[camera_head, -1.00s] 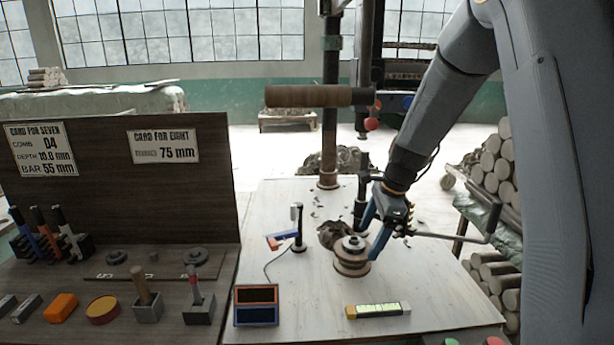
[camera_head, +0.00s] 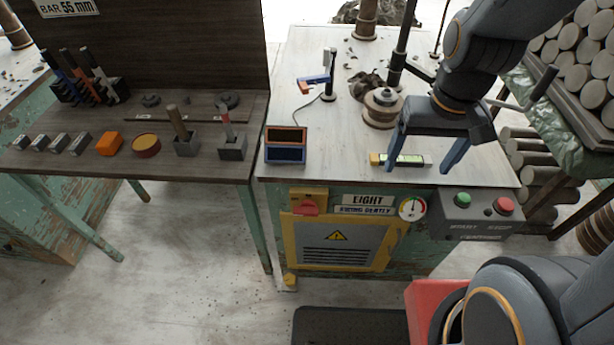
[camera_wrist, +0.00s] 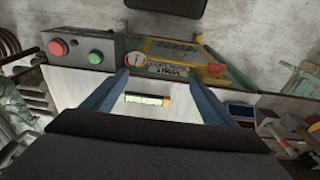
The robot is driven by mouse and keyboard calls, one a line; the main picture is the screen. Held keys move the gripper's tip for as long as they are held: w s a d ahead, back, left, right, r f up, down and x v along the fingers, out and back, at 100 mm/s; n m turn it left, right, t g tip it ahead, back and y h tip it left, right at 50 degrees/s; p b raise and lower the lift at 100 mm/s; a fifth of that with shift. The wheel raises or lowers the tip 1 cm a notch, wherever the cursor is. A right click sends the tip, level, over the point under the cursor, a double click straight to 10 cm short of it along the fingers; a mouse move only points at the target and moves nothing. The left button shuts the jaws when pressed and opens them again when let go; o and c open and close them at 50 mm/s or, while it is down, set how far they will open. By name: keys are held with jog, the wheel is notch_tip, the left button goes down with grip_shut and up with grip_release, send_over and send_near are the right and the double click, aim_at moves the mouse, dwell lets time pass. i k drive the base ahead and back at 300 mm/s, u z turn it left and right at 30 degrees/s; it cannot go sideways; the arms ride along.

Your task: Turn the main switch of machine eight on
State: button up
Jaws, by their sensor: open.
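Machine eight has a green front with an EIGHT sign (camera_head: 366,200). A red rotary switch (camera_head: 309,206) sits on a yellow plate left of this sign; its handle position is too small to read surely. The switch also shows in the wrist view (camera_wrist: 216,69), where the machine front appears upside down. My gripper (camera_head: 421,162) is open and empty, fingers pointing down over the front of the white tabletop, to the right of the switch and above it. In the wrist view its fingers (camera_wrist: 156,74) frame the level on the tabletop.
A grey box with green (camera_head: 462,199) and red (camera_head: 504,206) buttons juts out at the front right. A gauge (camera_head: 412,208) is beside the sign. Floor before the left bench is clear.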

aim_at(307, 209)
jog(key=u, duration=1.5)
jog(key=k, duration=1.3)
jog(key=z, duration=1.35)
